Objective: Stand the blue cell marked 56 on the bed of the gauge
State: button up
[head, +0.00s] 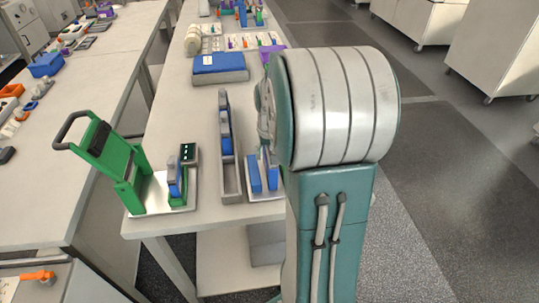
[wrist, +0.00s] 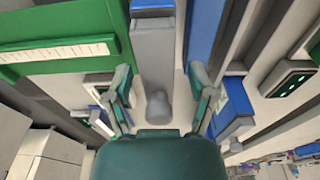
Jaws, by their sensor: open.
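The green gauge (head: 120,165) stands at the table's left front, with a tall black-handled frame and a pale bed (head: 155,196). A blue block with a grey top (head: 174,176) stands by its small dark display (head: 188,152). Blue cells (head: 225,132) stand in a long grey rack to the right, and more blue pieces (head: 254,174) stand beside that. No number is legible, so I cannot tell which cell is 56. My gripper (wrist: 160,82) is open in the wrist view, with a grey part showing between its fingers. In the head view, my arm largely hides it.
In the wrist view, a green panel with a white scale (wrist: 55,50) is at left, and a panel with green lights (wrist: 297,78) is at right. A blue box (head: 219,68) lies farther back on the table. A cluttered second table (head: 90,75) is at left.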

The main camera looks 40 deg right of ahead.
jog(key=r, duration=0.7)
jog(key=s+r, duration=0.1)
jog(key=r, duration=0.3)
jog(key=shift+a, duration=0.4)
jog(key=s+a+n+t, duration=0.1)
jog(key=s+a+n, duration=0.1)
jog(key=s+a, duration=0.2)
jog(key=s+a+r+n+t, duration=0.1)
jog(key=s+a, duration=0.3)
jog(key=a, duration=0.7)
jog(key=s+a+n+t, duration=0.2)
jog(key=s+a, duration=0.3)
jog(key=a, duration=0.3)
jog(key=shift+r+n+y, duration=0.2)
jog(key=shift+n+y, duration=0.2)
jog(key=shift+n, duration=0.2)
jog(key=shift+a, duration=0.1)
